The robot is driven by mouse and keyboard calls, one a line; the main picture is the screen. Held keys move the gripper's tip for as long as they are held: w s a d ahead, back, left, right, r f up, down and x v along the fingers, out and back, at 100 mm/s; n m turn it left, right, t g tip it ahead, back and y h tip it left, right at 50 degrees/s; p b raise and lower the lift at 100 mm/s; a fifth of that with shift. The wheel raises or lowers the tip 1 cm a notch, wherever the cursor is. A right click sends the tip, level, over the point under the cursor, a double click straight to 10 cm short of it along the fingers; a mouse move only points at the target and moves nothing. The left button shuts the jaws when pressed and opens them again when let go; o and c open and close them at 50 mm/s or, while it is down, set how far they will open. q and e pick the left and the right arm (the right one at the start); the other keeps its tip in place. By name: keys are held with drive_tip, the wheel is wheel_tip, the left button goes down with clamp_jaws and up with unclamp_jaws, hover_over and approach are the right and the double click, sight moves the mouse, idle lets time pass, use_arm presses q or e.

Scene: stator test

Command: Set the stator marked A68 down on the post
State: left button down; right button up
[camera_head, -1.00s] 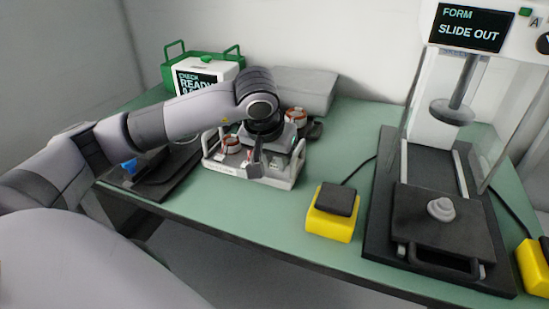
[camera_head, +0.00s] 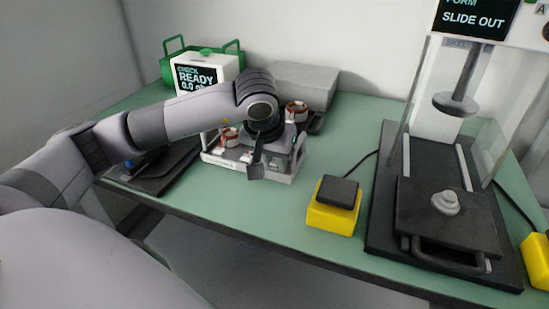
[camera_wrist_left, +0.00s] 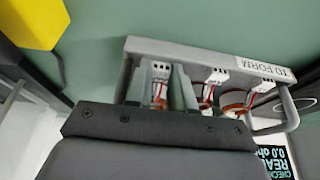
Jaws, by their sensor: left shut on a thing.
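My left gripper (camera_wrist_left: 161,88) is shut on a stator in the light grey tray (camera_wrist_left: 225,58). Between its fingers the wrist view shows a white connector block (camera_wrist_left: 160,72) with orange wire; the rest of this stator is hidden. In the head view the left gripper (camera_head: 256,171) points down at the tray's front middle. Other copper-wound stators stand in the tray, one at the back right (camera_head: 297,110) and one at the left (camera_head: 229,136). No A68 mark is readable. The stepped grey post (camera_head: 446,203) stands bare on the press's dark slide plate (camera_head: 470,228). My right gripper is not in view.
The press (camera_head: 440,110) at right has clear guards and a ram above; its screen reads "SLIDE OUT". A "READY" tester (camera_head: 205,78) and grey block (camera_head: 305,84) are behind. Green table is clear before the tray.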

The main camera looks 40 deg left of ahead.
use_arm(q)
drive_tip(key=shift+f+b, duration=0.2)
drive_tip(key=shift+b, duration=0.1)
drive_tip(key=c, duration=1.1)
unclamp_jaws()
drive_tip(key=shift+r, duration=0.1)
drive_tip(key=shift+r+p, duration=0.55)
drive_tip(key=shift+r, duration=0.05)
drive_tip(key=shift+r+p, duration=1.2)
drive_tip(key=shift+r, duration=0.65)
